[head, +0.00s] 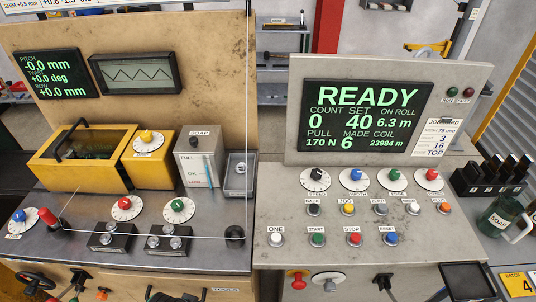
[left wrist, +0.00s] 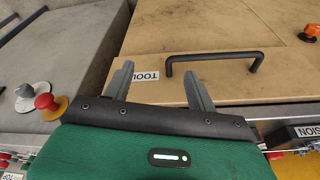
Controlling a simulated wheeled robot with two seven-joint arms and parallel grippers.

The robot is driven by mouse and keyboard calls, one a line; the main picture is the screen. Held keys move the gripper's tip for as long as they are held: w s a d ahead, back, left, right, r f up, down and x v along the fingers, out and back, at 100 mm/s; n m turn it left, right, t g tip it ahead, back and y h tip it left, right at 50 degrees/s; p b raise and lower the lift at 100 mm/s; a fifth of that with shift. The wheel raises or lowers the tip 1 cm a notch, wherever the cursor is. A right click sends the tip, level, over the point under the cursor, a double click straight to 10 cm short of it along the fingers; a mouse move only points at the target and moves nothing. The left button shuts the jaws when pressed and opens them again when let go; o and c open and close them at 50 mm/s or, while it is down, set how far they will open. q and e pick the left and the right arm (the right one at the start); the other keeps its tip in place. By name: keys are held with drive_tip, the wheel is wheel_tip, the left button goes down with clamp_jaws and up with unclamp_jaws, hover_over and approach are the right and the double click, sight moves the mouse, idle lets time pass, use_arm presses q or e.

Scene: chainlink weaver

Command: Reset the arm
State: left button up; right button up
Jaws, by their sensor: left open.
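My left gripper (left wrist: 158,78) shows in the left wrist view. Its two grey fingers are spread apart with nothing between them. They reach over a tan wooden drawer front (left wrist: 225,85) with a black bar handle (left wrist: 214,58). A label reading TOOL (left wrist: 146,76), partly covered, shows between the fingers. The handle lies just beyond the fingers and is not gripped. Whether the fingers touch the drawer front I cannot tell. Neither gripper shows in the head view. My right gripper is not seen.
A console with a READY screen (head: 364,117) stands at right, with knobs and buttons below it. At left are a yellow bin (head: 85,180) and a SOAP box (head: 198,165). A red and orange knob (left wrist: 48,103) is left of my left gripper. A green mug (head: 502,215) stands far right.

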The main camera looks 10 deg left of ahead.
use_arm(q)
drive_tip(key=s+f+g+b, duration=0.1)
drive_tip(key=s+f, duration=0.1)
drive_tip(key=f, duration=1.2)
drive_tip(key=s+f+b, duration=0.1)
drive_tip(key=s+f, duration=0.1)
drive_tip(key=f, duration=1.2)
drive_tip(key=s+a+f+b, duration=0.1)
drive_tip(key=s+a+f, duration=0.1)
drive_tip(key=s+f, duration=0.7)
drive_tip(key=s+a+f+g, duration=0.1)
drive_tip(key=s+f, duration=0.7)
drive_tip(key=s, duration=0.1)
drive_tip(key=shift+a+f+b, duration=0.35)
drive_tip(key=shift+f, duration=0.05)
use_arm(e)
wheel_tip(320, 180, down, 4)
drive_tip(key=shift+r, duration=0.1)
use_arm(q)
drive_tip(key=shift+w, duration=0.1)
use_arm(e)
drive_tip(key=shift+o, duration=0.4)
